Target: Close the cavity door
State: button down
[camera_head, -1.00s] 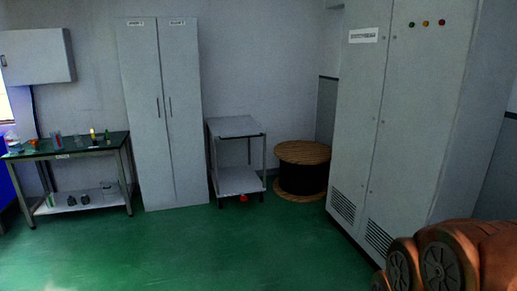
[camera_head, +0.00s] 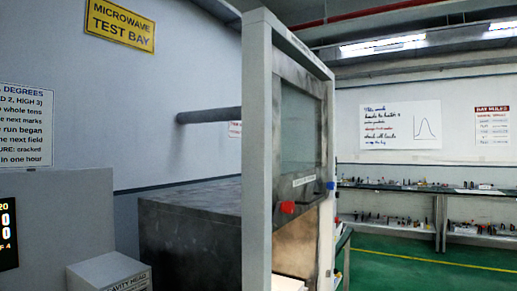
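A tall panel with a pale grey frame (camera_head: 258,150) stands upright in the middle of the head view, seen at a steep angle. It holds a dark window (camera_head: 298,130), and a red knob (camera_head: 287,207) and a blue part (camera_head: 331,186) sit at its lower part. It looks like the cavity door, but its hinge and how far it stands open cannot be told. A dark metal box (camera_head: 190,235), perhaps the cavity body, stands behind it to the left. The panel hides part of the box. My gripper is not in view.
A small pale box (camera_head: 108,272) and a grey cabinet with a lit display (camera_head: 8,235) are at lower left. A pipe (camera_head: 210,115) runs behind the panel. Benches with small items (camera_head: 420,190) line the far right wall. Green floor (camera_head: 430,262) shows clear at right.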

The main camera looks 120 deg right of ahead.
aim_at(305, 188)
jog(key=z, duration=0.5)
jog(key=k, duration=1)
jog(key=z, duration=4.45)
jog(key=k, duration=0.85)
jog(key=u, duration=1.15)
jog(key=i, duration=0.2)
jog(key=u, duration=0.05)
